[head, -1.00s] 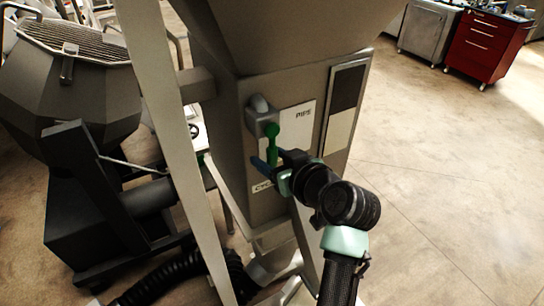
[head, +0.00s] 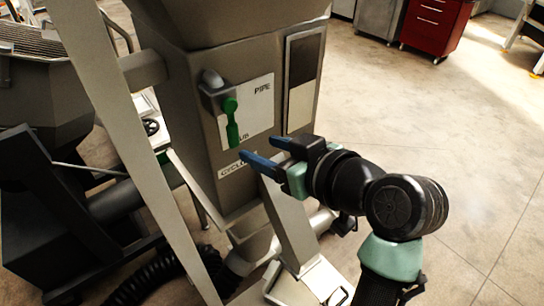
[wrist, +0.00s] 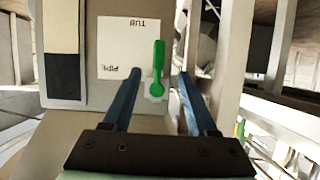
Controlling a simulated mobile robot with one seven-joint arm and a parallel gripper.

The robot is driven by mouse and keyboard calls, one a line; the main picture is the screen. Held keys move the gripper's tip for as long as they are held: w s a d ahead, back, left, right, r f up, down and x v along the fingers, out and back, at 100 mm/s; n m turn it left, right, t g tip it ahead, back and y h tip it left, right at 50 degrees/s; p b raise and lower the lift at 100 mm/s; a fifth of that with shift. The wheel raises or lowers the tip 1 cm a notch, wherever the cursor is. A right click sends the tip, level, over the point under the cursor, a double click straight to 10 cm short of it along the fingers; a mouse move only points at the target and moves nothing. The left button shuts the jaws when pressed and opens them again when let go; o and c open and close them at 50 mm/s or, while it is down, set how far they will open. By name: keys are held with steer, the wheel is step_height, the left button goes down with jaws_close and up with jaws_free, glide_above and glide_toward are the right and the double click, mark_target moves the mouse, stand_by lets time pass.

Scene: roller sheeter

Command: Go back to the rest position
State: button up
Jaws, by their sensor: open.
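My gripper (head: 260,148) is open and empty, with its two blue fingers pointing at the front panel of the grey machine (head: 215,180). The green lever handle (head: 232,122) hangs down from a grey mount on that panel. Its lower end is beside the lower word of the white sign (head: 262,105), whose upper word reads PIPE. The fingers are to the right of and below the handle in the head view, apart from it. In the wrist view the green handle (wrist: 158,65) shows between the two fingers, with the sign upside down.
A slanted grey post (head: 125,130) stands left of the panel. A dark hopper machine (head: 40,150) is at the left, and a black ribbed hose (head: 150,285) lies below. A red cabinet (head: 435,25) is at the back. The floor at the right is clear.

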steer(key=shift+s+d+r, duration=0.3)
steer(key=shift+s+d, duration=0.1)
steer(key=shift+s, duration=0.15)
